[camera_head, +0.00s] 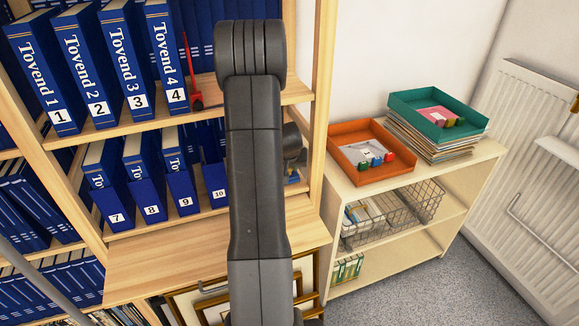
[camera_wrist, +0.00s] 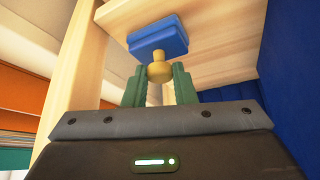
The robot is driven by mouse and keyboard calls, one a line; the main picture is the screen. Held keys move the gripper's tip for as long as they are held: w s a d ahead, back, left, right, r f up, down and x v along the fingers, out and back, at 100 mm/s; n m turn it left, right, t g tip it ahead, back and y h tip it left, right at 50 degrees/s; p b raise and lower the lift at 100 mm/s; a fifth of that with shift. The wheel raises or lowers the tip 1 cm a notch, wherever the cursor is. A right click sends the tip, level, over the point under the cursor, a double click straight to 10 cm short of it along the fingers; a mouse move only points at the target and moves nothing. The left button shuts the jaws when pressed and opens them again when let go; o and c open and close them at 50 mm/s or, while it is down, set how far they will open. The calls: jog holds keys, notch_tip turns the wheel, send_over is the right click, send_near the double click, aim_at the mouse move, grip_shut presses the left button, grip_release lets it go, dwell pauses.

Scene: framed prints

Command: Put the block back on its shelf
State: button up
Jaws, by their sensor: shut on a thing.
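A blue block (camera_wrist: 158,36) with a round yellow knob (camera_wrist: 160,72) shows in the wrist view. My gripper (camera_wrist: 161,84) has green fingers, which are shut on the knob, with the block beyond the fingertips. The block is in front of a pale wooden board (camera_wrist: 225,40) of the shelf unit; whether they touch, I cannot tell. In the head view my dark arm reaches into the bookcase (camera_head: 160,262) and hides my gripper and most of the block's surroundings.
Blue numbered binders (camera_head: 110,70) fill the shelves left of my arm. A wooden upright (camera_wrist: 85,55) stands close on the left in the wrist view, a blue surface (camera_wrist: 290,60) on the right. An orange tray (camera_head: 345,150) and a teal tray (camera_head: 405,103) sit on the low cabinet.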

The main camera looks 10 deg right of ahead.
jog(key=o, duration=1)
jog(key=shift+c, duration=0.2)
jog(key=shift+r, duration=0.3)
jog(key=v, duration=1.1)
jog(key=shift+s+r, duration=0.2)
jog(key=shift+s, duration=0.1)
jog(key=shift+a, duration=0.1)
